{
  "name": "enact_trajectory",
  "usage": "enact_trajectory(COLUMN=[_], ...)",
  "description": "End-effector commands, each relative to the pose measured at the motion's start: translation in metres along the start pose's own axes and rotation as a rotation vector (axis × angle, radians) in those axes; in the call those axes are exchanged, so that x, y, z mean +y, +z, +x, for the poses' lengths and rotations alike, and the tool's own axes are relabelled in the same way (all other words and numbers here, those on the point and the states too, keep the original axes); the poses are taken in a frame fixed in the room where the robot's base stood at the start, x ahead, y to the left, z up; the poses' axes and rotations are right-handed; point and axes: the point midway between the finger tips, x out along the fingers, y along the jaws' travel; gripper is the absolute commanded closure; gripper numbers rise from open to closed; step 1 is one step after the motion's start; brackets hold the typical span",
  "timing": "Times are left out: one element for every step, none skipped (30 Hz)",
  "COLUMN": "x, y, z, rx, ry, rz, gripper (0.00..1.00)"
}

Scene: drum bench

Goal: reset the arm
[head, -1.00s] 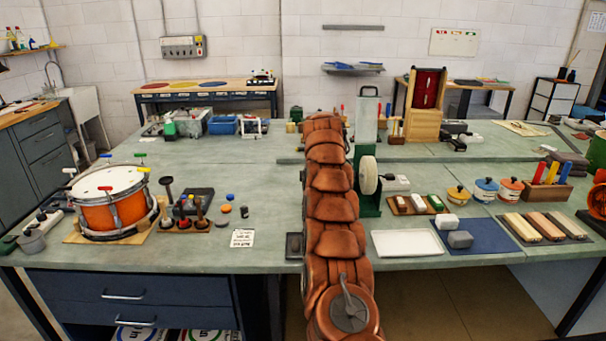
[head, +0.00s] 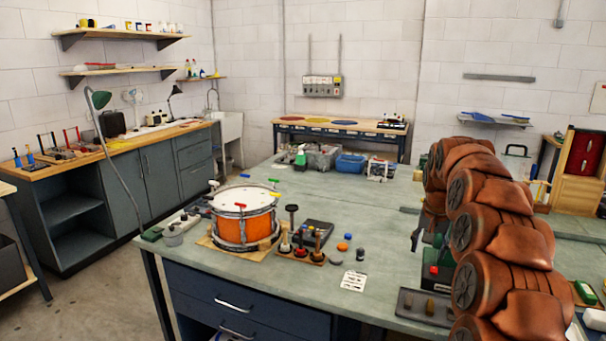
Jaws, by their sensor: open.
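My arm's thick brown padded links rise along the right side of the head view and bend over at the top, with the far part dropping behind the nearer links. No object is visibly held.
The bench (head: 280,290) holds an orange drum (head: 243,226) on a board, a rack of tools (head: 300,255), a white card (head: 353,281) and a dark tray (head: 410,302) beside my arm. A green device (head: 437,268) is partly covered by my arm. Floor is clear at left.

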Motion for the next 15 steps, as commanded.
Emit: enact_trajectory(x=[-0.003,-0.005,-0.007,-0.009,-0.010,-0.012,-0.013,-0.013,-0.014,-0.014,-0.014,-0.013,-0.013,-0.012,-0.011], y=[0.014,0.022,0.032,0.041,0.049,0.060,0.069,0.077,0.088,0.098,0.107,0.118,0.128,0.137,0.150], z=[-0.007,-0.011,-0.016,-0.019,-0.022,-0.026,-0.029,-0.032,-0.036,-0.038,-0.041,-0.044,-0.046,-0.048,-0.052], rx=[-0.013,-0.019,-0.026,-0.033,-0.040,-0.047,-0.054,-0.061,-0.069,-0.076,-0.083,-0.090,-0.098,-0.106,-0.113], ry=[-0.006,-0.009,-0.013,-0.015,-0.017,-0.020,-0.022,-0.024,-0.026,-0.027,-0.027,-0.029,-0.029,-0.029,-0.030], rz=[-0.025,-0.039,-0.059,-0.074,-0.089,-0.108,-0.121,-0.135,-0.153,-0.167,-0.181,-0.197,-0.210,-0.223,-0.240], gripper=[0.40,0.40,0.40,0.40,0.40,0.40,0.40,0.40,0.40,0.40,0.40,0.40,0.40,0.40,0.40])
